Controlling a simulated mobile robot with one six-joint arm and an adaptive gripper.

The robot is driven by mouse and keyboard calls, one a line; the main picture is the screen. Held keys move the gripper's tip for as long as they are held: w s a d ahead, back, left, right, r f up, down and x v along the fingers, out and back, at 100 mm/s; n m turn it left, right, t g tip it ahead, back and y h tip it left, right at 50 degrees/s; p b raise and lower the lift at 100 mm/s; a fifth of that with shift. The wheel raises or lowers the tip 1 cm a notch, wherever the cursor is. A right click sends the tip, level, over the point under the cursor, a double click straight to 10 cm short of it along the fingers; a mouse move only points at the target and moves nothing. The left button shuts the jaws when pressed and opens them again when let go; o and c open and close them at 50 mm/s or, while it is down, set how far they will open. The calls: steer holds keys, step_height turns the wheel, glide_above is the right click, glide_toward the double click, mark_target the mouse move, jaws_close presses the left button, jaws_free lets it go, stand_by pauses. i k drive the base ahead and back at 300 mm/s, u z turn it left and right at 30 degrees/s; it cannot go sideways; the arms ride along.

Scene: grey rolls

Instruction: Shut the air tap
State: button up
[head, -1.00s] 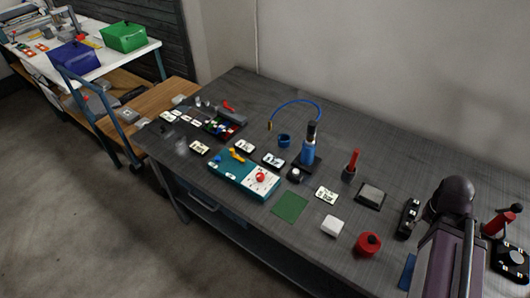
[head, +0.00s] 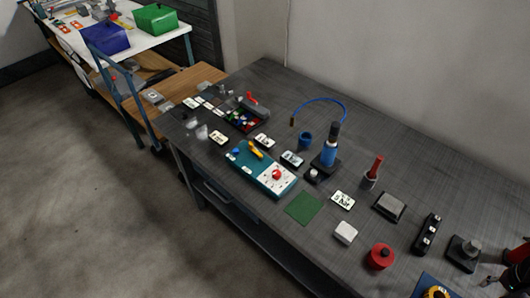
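A teal box (head: 247,172) with a white panel (head: 279,183) sits near the front edge of the dark table. A yellow lever (head: 255,149) lies slantwise on its far left part, next to a small blue knob (head: 235,151). A round red knob (head: 277,174) is on the white panel. No label that I can read marks the air tap; the yellow lever looks most like a tap handle, but I cannot tell for sure or read its setting.
A blue bottle-like tool (head: 329,154) on a black base and a blue hose (head: 322,100) stand behind the box. A red-handled tool (head: 373,171), a green mat (head: 304,208), a white block (head: 346,232) and a red canister (head: 380,256) are to the right. Floor at left is clear.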

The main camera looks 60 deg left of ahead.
mark_target(251, 144)
steer(key=z, duration=0.15)
steer(key=k, duration=1.6)
steer(key=u, duration=1.65)
steer(key=i, duration=0.65)
steer(key=z, duration=0.15)
